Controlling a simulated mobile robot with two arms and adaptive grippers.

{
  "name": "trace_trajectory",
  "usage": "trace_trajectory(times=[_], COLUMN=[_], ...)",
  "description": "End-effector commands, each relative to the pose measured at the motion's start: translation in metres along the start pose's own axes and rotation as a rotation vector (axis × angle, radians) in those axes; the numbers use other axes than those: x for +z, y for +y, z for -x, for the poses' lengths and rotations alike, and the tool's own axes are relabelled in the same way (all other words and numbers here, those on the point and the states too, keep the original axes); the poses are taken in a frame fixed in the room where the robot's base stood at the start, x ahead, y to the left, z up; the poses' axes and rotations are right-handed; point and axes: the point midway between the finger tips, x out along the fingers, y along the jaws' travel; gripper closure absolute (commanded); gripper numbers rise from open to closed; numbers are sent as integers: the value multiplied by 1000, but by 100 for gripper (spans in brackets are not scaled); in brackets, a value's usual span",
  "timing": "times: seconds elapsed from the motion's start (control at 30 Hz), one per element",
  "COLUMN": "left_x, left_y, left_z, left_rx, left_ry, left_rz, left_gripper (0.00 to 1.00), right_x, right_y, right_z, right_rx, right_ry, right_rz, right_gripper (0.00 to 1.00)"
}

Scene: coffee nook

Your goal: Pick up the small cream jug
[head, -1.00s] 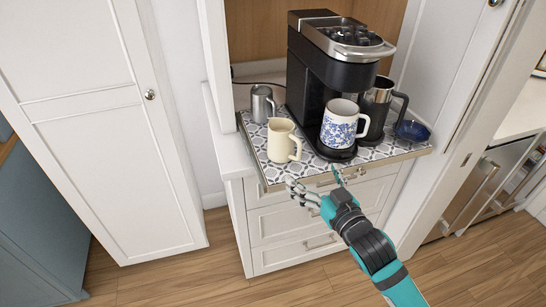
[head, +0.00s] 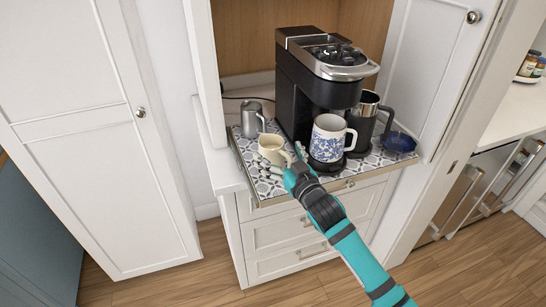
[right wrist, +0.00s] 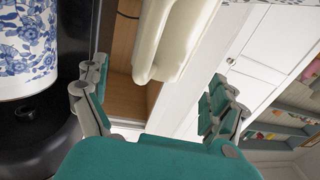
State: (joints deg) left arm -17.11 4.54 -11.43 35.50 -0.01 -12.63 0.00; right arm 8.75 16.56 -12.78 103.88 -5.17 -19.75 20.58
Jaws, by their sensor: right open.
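The small cream jug (head: 271,146) stands on the patterned tray at the front left of the coffee machine. My right gripper (head: 280,160) is open at the near side of the jug, and its fingers hide the jug's lower part in the head view. In the right wrist view, the jug (right wrist: 172,38) shows at the top, with its handle between the two spread fingers (right wrist: 157,75). I cannot tell whether a finger touches it. My left gripper is not in view.
A blue-patterned mug (head: 327,140) stands on the black coffee machine (head: 300,95), close to the right of my gripper. A grey metal pitcher (head: 251,120) stands behind the jug. A dark press pot (head: 363,125) and a blue bowl (head: 398,142) are at the right of the tray (head: 262,190).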

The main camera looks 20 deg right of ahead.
Motion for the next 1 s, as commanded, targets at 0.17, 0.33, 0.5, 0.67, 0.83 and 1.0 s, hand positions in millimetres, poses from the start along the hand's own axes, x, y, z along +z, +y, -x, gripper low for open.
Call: trace_trajectory(times=[0.17,0.33,0.5,0.67,0.83,1.0], left_x=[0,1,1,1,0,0], left_y=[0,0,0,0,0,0], left_z=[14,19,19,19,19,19], left_rx=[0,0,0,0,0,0], left_ry=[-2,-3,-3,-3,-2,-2], left_rz=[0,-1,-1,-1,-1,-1], left_gripper=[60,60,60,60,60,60], right_x=[-5,-3,-2,-1,-1,-1], right_y=[1,1,1,1,1,1], right_z=[-23,-44,-50,-50,-50,-50], right_rx=[0,0,0,-1,0,0], right_ry=[1,1,1,1,1,1], right_rz=[0,-1,0,0,0,0], right_gripper=[4,4,4,4,25,48])
